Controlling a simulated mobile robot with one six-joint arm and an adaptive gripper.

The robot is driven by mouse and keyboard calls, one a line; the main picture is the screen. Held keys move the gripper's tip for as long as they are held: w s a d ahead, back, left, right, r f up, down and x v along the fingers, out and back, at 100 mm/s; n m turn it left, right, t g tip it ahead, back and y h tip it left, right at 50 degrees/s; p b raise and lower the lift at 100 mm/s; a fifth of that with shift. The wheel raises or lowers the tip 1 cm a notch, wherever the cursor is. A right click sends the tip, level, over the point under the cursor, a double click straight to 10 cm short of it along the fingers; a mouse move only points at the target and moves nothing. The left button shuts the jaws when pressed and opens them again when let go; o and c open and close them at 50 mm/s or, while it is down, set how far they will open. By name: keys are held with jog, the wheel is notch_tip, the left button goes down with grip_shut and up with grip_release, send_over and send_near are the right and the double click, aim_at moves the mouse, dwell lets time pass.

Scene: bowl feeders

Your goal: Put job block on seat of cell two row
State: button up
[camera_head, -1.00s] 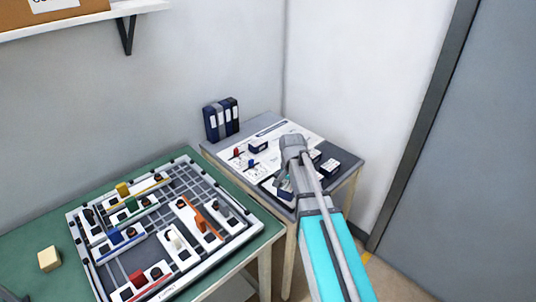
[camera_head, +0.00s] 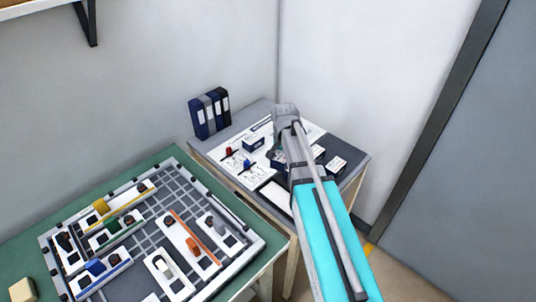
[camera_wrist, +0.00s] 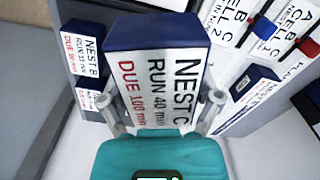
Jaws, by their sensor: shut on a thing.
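The job block (camera_wrist: 150,60) is dark blue with a white label reading NEST C, RUN 40 min, DUE 100 min. My gripper (camera_wrist: 158,108) is shut on it, one finger on each side, in the wrist view. In the head view the pegs, red (camera_head: 229,151) and blue (camera_head: 247,164), stand on the sheet left of my arm.
A NEST B block (camera_wrist: 84,48) stands left of the held block. Another dark blue block (camera_head: 254,143) sits on the sheet. More labelled blocks (camera_head: 336,164) lie right of my arm. Binders (camera_head: 208,113) stand behind; a board with parts (camera_head: 150,235) fills the green table.

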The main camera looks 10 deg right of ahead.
jog(key=shift+w, duration=0.3)
jog(key=shift+a, duration=0.1)
jog(key=shift+r, duration=0.1)
jog(key=shift+d+r+m+p, duration=0.2)
jog(key=shift+d+m+p, duration=0.1)
jog(key=shift+m, duration=0.6)
jog(key=shift+d+r+m+p, duration=0.15)
jog(key=shift+d+m, duration=0.1)
jog(key=shift+m, duration=0.65)
jog(key=shift+w, duration=0.1)
jog(key=w+f+b, duration=0.2)
jog(key=w, duration=0.2)
jog(key=w+f+b, duration=0.3)
jog(key=w, duration=0.1)
jog(key=w+a+f+b, duration=0.1)
jog(key=w+f+b, duration=0.2)
jog(key=w, duration=0.1)
jog(key=shift+f, duration=0.1)
jog(key=shift+w+a+f+b, duration=0.1)
jog(key=shift+w+f+b, duration=0.35)
jog(key=shift+w+b, duration=0.1)
